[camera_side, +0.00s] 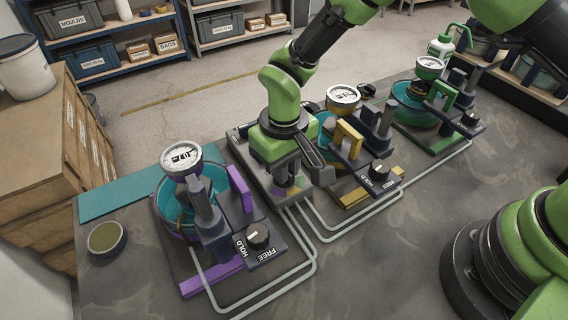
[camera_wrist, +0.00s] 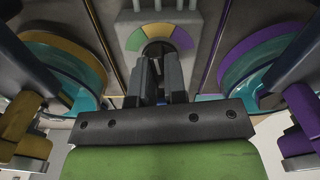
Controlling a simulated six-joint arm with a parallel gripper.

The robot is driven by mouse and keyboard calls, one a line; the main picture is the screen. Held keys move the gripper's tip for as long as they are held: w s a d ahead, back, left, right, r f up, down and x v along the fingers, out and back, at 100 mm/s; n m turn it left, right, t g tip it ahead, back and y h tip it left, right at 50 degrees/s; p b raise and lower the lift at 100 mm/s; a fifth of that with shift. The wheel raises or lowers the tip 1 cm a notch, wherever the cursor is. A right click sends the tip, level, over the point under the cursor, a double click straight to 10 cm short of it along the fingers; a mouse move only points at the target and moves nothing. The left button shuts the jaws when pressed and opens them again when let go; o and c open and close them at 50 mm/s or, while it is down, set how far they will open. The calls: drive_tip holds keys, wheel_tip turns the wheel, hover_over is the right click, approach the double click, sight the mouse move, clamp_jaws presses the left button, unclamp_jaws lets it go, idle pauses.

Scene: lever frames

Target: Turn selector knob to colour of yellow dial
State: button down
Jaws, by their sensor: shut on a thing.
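My gripper (camera_side: 287,182) points down over the selector box (camera_side: 262,183) between the purple and yellow stations. In the wrist view my gripper (camera_wrist: 158,80) is shut on the selector knob (camera_wrist: 157,48), which the fingers mostly hide. Around the knob is an arc with a green sector (camera_wrist: 136,39) on the left, a yellow sector (camera_wrist: 158,30) in the middle and a purple sector (camera_wrist: 181,38) on the right. I cannot tell which sector the knob points to. The yellow station's round white dial (camera_side: 343,96) stands right of my gripper, above a yellow handle (camera_side: 348,140).
The purple station has a dial (camera_side: 181,156), a purple handle (camera_side: 241,189) and a HOLD/FREE knob (camera_side: 258,236). The green station's dial (camera_side: 430,66) is at the back right. Grey pipes (camera_side: 310,250) run along the bench. A round dish (camera_side: 106,238) sits at the left.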

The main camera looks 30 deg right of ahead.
drive_tip(key=shift+m, duration=0.6)
drive_tip(key=c, duration=1.2)
unclamp_jaws()
drive_tip(key=shift+o, duration=0.2)
drive_tip(key=shift+r, duration=0.1)
wheel_tip(320, 180, up, 10)
